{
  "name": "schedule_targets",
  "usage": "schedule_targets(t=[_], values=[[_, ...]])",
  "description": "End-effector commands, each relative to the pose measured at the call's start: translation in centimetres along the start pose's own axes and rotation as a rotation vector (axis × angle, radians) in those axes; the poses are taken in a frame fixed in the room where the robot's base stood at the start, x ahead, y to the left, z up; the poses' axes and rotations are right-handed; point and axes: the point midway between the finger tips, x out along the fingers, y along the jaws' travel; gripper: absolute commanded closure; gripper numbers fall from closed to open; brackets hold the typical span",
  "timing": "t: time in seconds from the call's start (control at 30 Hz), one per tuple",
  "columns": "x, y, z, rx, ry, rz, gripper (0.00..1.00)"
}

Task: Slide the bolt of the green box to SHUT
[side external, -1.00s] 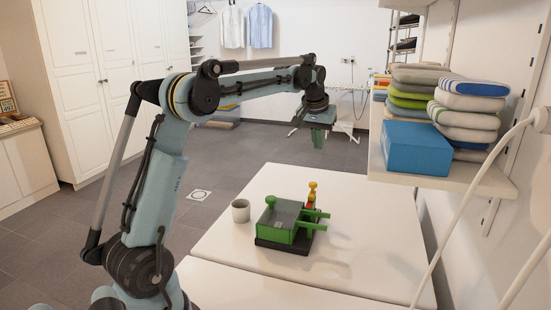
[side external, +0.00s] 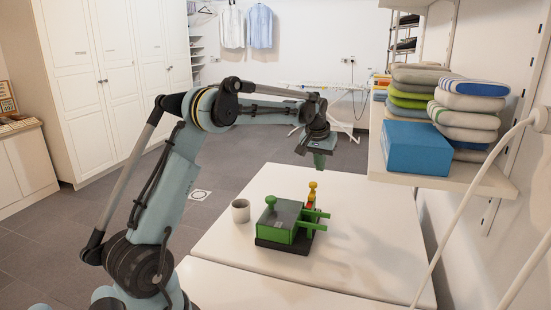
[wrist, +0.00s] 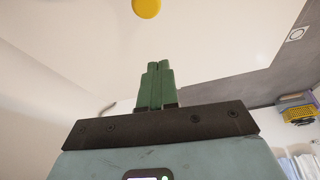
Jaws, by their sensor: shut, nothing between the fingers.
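The green box (side external: 279,233) sits on a dark base (side external: 270,246) on the white table in the side view. It has a grey top, a green knob at its left corner, and green bars (side external: 314,214) sticking out to the right. A red and yellow post with a yellow knob (side external: 312,185) stands at its back right; I cannot tell which part is the bolt. My gripper (side external: 319,162) is in the air above and behind the box, apart from it, pointing down. In the wrist view my gripper's green fingers (wrist: 158,68) are together and empty, and a yellow round thing (wrist: 146,7) shows beyond them.
A white mug (side external: 240,211) stands left of the box. The white table (side external: 360,262) is bare to the right and front. A shelf with a blue box (side external: 416,148) and stacked folded cloths (side external: 420,88) overhangs the table's right side. A white cable hangs at the far right.

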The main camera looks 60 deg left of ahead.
Motion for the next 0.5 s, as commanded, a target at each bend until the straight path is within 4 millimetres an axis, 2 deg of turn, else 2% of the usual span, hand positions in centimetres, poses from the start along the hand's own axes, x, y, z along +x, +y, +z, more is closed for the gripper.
schedule_targets(t=[0.1, 0.5], values=[[1.8, 0.0, 0.0, 0.000, 0.000, 0.000, 1.00], [0.8, 0.0, 3.5, 0.000, 0.000, 0.000, 1.00]])
